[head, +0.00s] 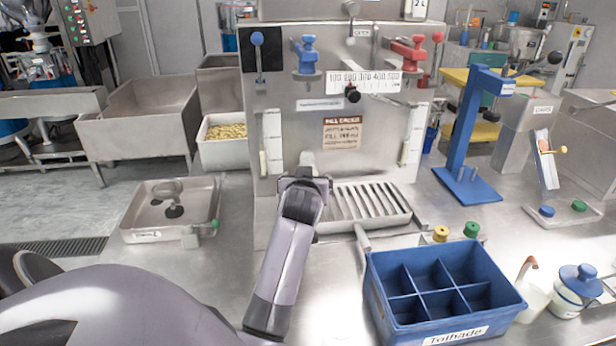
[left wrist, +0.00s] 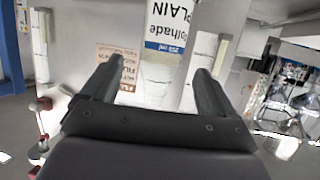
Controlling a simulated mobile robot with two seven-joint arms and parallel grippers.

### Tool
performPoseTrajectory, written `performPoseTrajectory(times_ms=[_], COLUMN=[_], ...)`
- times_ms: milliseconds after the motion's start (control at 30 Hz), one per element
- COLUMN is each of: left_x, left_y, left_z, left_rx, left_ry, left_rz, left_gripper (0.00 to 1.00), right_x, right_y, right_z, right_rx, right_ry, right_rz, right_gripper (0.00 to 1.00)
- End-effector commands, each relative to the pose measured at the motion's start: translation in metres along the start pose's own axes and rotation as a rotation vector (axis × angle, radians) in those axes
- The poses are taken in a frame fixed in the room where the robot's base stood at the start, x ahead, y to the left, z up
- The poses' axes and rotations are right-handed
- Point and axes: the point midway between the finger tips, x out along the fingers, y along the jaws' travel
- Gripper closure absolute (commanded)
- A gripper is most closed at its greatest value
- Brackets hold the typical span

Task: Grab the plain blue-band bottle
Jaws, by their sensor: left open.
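The plain blue-band bottle (left wrist: 167,60) shows in the left wrist view, clear, with a white label reading PLAIN and a blue 250 ml band. It appears upside down in that picture, between my open left fingers (left wrist: 160,72), with visible space on both sides. I cannot tell whether it is fully within their reach. In the head view my left gripper (head: 304,183) is at the machine's front, by the left end of the slotted drip tray (head: 404,216). It hides most of the bottle there; a pale top (head: 307,158) shows just above. My right gripper is not in view.
The steel filling machine (head: 285,110) stands directly behind the gripper. A blue divided crate (head: 505,296) labelled Tolhade is at the front right, its visible compartments empty. Yellow and green caps (head: 440,233) sit behind it. A shallow steel tray (head: 150,222) lies left.

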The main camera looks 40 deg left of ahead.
Motion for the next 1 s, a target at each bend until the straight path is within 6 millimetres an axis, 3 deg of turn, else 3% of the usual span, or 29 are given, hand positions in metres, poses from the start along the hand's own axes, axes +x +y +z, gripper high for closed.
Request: performPoseTrajectory(times_ms=[433,800,1000], left_x=[0.028,0.067,0.071], left_y=[0.000,-0.001,-0.001], left_z=[0.002,0.001,-0.002], left_rx=[0.000,0.000,0.000], left_ry=[0.002,0.001,0.000], left_rz=[-0.001,0.000,0.001], left_gripper=[0.12,0.12,0.12], right_x=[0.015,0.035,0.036], right_y=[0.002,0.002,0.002], right_z=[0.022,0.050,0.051], right_rx=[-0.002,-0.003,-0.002], right_ry=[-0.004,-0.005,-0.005], right_rz=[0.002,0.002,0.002], right_gripper=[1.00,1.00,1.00])
